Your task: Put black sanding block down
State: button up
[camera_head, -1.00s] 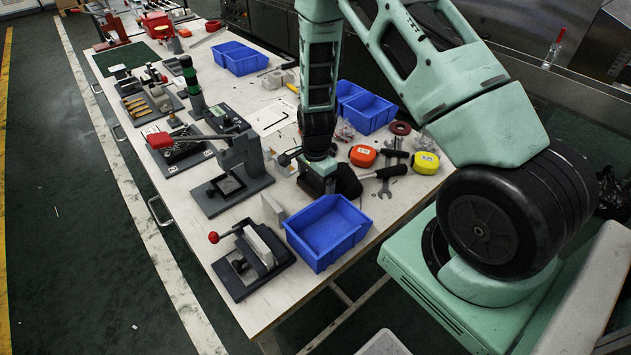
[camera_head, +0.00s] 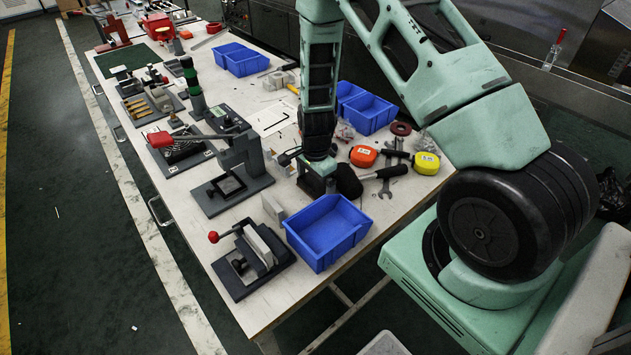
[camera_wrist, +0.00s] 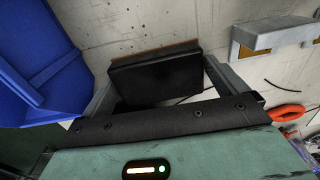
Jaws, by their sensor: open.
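The black sanding block (camera_wrist: 155,76) lies on the pale worktable (camera_wrist: 140,25), with a thin brown layer along its far edge in the wrist view. My gripper (camera_wrist: 160,72) is open around it, one finger on either side. A gap shows between the left finger and the block; the right finger is close to the block, and I cannot tell if they touch. In the head view my gripper (camera_head: 317,184) is low over the table, and the block is mostly hidden by it.
A blue bin (camera_head: 327,232) is just in front of my gripper. A black-headed mallet (camera_head: 348,182) lies close on its right, with an orange tape measure (camera_head: 363,156) and a yellow one (camera_head: 426,163) beyond. Fixtures with a lever (camera_head: 232,180) and a red knob (camera_head: 213,237) stand left.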

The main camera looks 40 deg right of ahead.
aim_at(316, 183)
jog(key=shift+s+r, duration=0.15)
jog(key=shift+r, duration=0.1)
notch_tip(316, 183, up, 11)
jog(key=s+a+r+n+y, duration=0.1)
jog(key=s+a+r+n, duration=0.15)
jog(key=a, duration=0.35)
jog(key=s+a+r+n, duration=0.1)
jog(key=a+r+n, duration=0.3)
jog(key=a, duration=0.2)
jog(key=s+a+r+n, duration=0.4)
jog(key=s+a+n, duration=0.2)
jog(key=s+n, duration=0.3)
jog(key=s+a+r+n, duration=0.5)
jog(key=s+a+n, duration=0.1)
jog(key=s+n, duration=0.4)
jog(key=shift+s+a+r, duration=0.15)
jog(key=shift+s+r, duration=0.1)
jog(key=shift+s, duration=0.6)
